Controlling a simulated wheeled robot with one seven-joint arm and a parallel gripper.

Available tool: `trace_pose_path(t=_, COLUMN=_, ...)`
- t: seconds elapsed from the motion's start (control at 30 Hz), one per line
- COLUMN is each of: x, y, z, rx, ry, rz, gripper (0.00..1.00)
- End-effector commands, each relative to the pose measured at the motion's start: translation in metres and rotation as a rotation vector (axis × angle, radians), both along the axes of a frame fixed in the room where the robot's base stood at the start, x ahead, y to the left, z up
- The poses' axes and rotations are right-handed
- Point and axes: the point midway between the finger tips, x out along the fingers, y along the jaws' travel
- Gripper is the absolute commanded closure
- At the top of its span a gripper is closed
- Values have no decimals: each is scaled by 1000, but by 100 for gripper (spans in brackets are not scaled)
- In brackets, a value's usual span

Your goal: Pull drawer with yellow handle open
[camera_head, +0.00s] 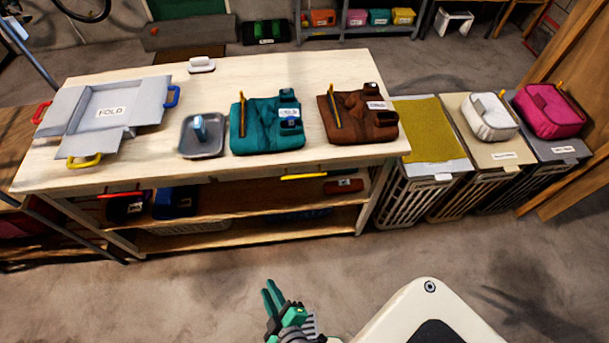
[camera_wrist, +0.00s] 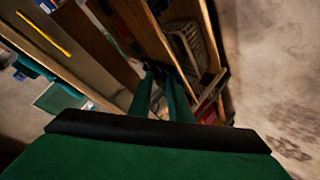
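The drawer's yellow handle (camera_head: 304,177) is a thin bar on the front edge of the wooden table, right of its middle. The drawer front (camera_head: 250,176) looks flush with the table, so it appears closed. In the wrist view the yellow handle (camera_wrist: 44,34) shows at the upper left, off to the side of my fingers. My gripper (camera_head: 271,291) has green fingers and is in front of the table, low in the picture and well apart from the handle. Its fingers (camera_wrist: 160,92) are spread with nothing between them.
A red handle (camera_head: 124,194) is on the table front at left. A grey folding board (camera_head: 108,112) also has a yellow grip. Hampers (camera_head: 420,190) stand at right. The floor before the table is clear.

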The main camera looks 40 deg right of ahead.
Motion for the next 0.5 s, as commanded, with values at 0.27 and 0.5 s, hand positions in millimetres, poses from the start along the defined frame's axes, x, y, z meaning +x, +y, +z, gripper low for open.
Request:
trace_pose_path(t=0.27, x=71, y=-73, z=-31, rx=-349, ry=147, rz=-114, gripper=83)
trace_pose_path(t=0.5, x=123, y=-134, z=-15, rx=-613, ry=264, rz=-292, gripper=83)
